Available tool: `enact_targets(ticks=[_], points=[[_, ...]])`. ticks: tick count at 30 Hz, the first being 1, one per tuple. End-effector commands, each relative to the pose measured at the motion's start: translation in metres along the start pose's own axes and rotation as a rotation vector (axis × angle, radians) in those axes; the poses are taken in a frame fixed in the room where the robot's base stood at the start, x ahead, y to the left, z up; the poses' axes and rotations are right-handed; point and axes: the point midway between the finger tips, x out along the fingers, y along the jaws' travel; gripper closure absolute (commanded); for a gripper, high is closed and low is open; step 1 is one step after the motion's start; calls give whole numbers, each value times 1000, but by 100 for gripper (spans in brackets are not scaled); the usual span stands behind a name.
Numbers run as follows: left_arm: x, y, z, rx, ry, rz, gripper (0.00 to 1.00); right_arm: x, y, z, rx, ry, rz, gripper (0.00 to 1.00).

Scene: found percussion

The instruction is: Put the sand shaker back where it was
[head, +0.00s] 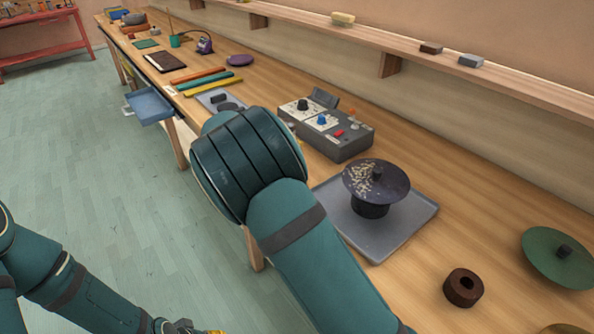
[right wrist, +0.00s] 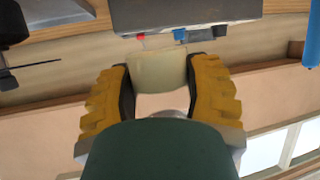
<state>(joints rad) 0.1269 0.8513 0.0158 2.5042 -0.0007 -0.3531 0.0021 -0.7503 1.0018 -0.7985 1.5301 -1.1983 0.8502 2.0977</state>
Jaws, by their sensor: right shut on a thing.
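In the right wrist view my right gripper (right wrist: 157,78) is shut on a pale cream, smooth-sided thing, seemingly the sand shaker (right wrist: 160,66). Its yellow fingers press on it from both sides, and the green palm hides what lies behind. In the head view my right forearm and wrist reach over the bench and hide the right gripper and the shaker. My left gripper (head: 190,328) shows only in part at the bottom edge, low over the floor; its jaws cannot be made out.
A grey box with knobs (head: 345,143) stands beyond my right wrist. A dark disc with pale grains (head: 388,188) stands on a grey tray (head: 417,226). Coloured bars (head: 205,80) lie farther left on the bench (head: 460,180). A wall shelf (head: 500,82) holds small blocks.

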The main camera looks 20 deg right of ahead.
Motion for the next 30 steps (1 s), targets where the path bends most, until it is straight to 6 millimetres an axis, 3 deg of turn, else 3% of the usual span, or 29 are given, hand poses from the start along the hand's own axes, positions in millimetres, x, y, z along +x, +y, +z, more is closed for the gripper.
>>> enact_targets(ticks=[5,13,30], points=[[1,0,0,-1,0,0,53,2,0,4,10,15,-5,91],[6,-3,-1,0,3,-1,53,20,-1,46,9,16,-4,91],[12,-5,-2,1,6,-1,53,40,-1,92,13,16,-5,91]])
